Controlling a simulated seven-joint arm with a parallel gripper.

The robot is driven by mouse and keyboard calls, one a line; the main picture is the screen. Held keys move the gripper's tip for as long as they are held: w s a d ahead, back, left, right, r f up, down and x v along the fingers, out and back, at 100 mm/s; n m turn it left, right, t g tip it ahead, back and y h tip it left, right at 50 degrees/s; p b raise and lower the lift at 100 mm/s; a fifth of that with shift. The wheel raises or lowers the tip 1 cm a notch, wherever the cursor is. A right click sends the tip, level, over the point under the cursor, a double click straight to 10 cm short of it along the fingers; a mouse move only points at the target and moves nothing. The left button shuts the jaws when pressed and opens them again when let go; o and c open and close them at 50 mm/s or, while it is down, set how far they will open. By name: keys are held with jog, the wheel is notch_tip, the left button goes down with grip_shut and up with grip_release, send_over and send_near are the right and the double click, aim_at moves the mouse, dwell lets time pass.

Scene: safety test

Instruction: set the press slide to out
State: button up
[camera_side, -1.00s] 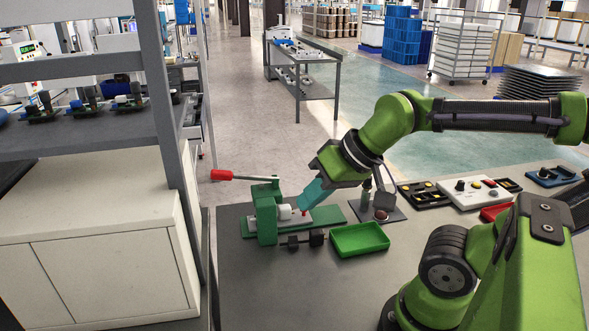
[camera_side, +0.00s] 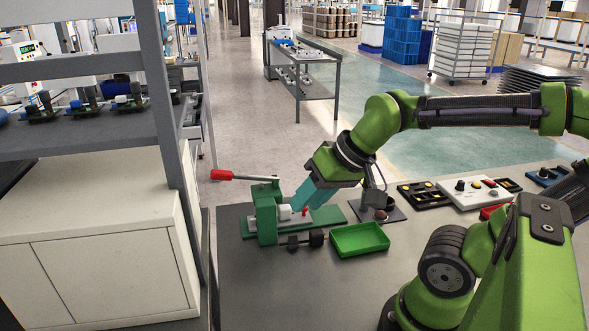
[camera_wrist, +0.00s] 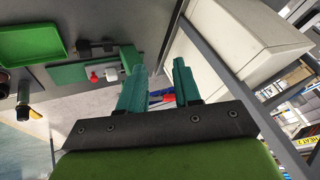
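The green press (camera_side: 265,214) stands on the bench with its red-handled lever (camera_side: 221,175) pointing left. Its slide carries a white block (camera_side: 284,212) beside the green upright, and a small red knob (camera_side: 305,211) is at the block's right. The knob (camera_wrist: 94,77) and white block (camera_wrist: 112,73) also show in the wrist view, left of my fingers. My gripper (camera_side: 307,205) has teal fingers pointing down close to the knob, partly over the press base in the side view. In the wrist view, the fingers (camera_wrist: 156,72) are apart with nothing between them. Contact with the knob is not visible.
A green tray (camera_side: 359,240) sits right of the press, and a dark cylinder fixture (camera_side: 316,238) is in front of it. A dark stand (camera_side: 381,212) is behind the tray. Control boxes (camera_side: 468,192) lie farther right. A grey shelf post (camera_side: 178,130) rises at left.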

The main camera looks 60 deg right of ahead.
jog(key=w+d+f+g+h, duration=0.1)
jog(key=w+d+g, duration=0.1)
jog(key=w+d, duration=0.45)
jog(key=w+d+f+g, duration=0.1)
jog(key=w+d+g, duration=0.15)
jog(key=d, duration=0.65)
jog(key=w+d+f+g+h, duration=0.1)
jog(key=w+d+f+g, duration=0.1)
jog(key=w+d, duration=0.4)
jog(key=shift+m, duration=0.4)
jog(key=f, duration=1)
jog(key=d+f, duration=0.1)
jog(key=f, duration=0.5)
jog(key=shift+s, duration=0.4)
grip_shut()
